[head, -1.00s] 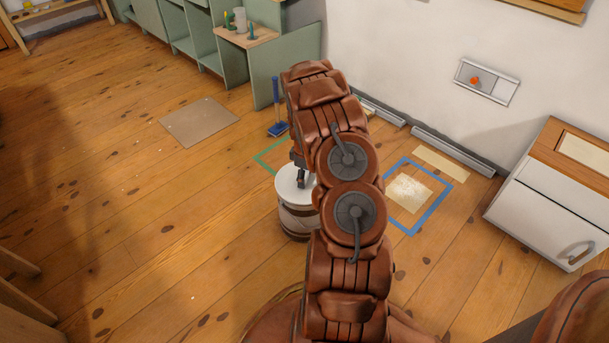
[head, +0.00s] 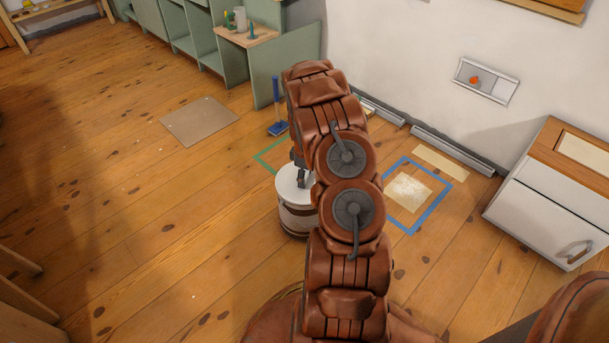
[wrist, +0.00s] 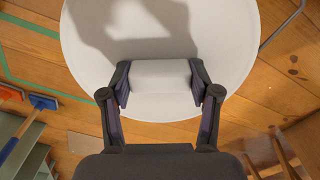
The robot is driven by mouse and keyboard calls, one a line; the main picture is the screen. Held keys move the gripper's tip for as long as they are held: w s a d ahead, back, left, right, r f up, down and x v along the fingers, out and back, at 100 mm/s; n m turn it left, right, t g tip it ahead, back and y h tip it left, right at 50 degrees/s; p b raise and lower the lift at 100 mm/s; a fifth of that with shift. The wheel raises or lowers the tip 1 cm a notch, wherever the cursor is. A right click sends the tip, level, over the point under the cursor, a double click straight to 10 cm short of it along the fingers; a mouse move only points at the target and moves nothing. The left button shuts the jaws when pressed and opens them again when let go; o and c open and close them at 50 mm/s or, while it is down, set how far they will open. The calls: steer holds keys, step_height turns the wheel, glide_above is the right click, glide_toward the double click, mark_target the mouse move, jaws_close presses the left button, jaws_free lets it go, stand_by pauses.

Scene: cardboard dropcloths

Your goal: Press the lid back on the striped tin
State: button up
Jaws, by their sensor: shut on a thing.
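The striped tin (head: 297,222) stands upright on the wooden floor, left of my arm, with white and brown bands. Its round white lid (head: 287,186) is on top of it; I cannot tell whether it is fully seated. In the wrist view the lid (wrist: 105,40) fills the upper middle and hides the tin below. My gripper (wrist: 160,84) is shut on the lid's white block-shaped handle (wrist: 160,70), a finger on each side. In the head view my gripper (head: 301,180) is over the lid, partly hidden by my arm.
Green tape (head: 266,160) lies on the floor behind the tin, and a blue tape square (head: 440,208) lies to the right. A blue brush (head: 277,128) stands behind. A white cabinet (head: 545,215) is at right. The floor to the left is mostly clear.

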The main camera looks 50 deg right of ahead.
stand_by(0.4)
steer(key=o, duration=1.2)
steer(key=shift+o, duration=1)
steer(key=shift+r+p, duration=1.6)
steer(key=shift+r, duration=1.9)
steer(key=shift+c, duration=0.2)
jaws_close()
